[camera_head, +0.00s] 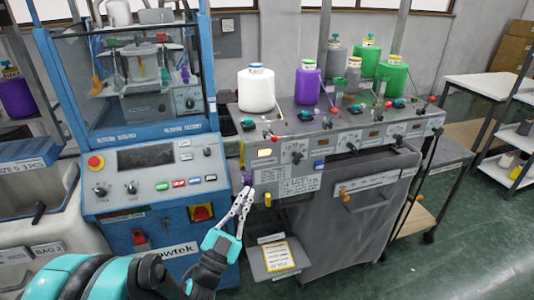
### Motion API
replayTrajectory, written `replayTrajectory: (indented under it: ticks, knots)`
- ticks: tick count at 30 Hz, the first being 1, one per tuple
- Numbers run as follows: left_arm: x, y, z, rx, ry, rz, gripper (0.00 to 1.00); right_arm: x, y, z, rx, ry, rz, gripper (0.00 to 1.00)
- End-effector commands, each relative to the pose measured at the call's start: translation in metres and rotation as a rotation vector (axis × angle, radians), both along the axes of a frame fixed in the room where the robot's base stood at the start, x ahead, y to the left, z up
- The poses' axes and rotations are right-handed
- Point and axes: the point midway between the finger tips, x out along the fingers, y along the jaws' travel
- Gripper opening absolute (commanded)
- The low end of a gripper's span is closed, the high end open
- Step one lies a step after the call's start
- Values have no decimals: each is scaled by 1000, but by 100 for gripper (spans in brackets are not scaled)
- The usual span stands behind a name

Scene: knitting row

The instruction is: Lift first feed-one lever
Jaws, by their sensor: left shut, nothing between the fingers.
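A grey feed bench carries a front panel (335,147) with several black lever-like controls, each near a small display. The leftmost black control (298,156) sits right of a lit yellow display (264,153); its exact position is too small to tell. I cannot read which control is marked feed one. My left gripper (248,191) is shut and empty, pointing up in front of the bench's left end, below and left of that control. In the picture its tips are close to a small purple part (246,178); I cannot tell if they touch. My right gripper is not in view.
A blue machine (130,195) with buttons and a red stop knob (95,161) stands at left. Green floor is open at right.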

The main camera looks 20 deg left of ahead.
Motion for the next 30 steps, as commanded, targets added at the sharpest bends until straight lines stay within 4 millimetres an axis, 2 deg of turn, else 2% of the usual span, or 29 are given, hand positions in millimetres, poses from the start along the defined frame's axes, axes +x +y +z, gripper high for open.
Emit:
replayTrajectory:
  ticks: [8,16,24,30]
  knots:
    - [8,-1,6,-2,1,0,0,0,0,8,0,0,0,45]
    - [49,-10,33,-3,1,-1,0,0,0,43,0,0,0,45]
    - [96,-19,53,-2,1,0,0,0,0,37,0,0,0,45]
    - [116,-23,64,-1,1,1,0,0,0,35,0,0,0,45]
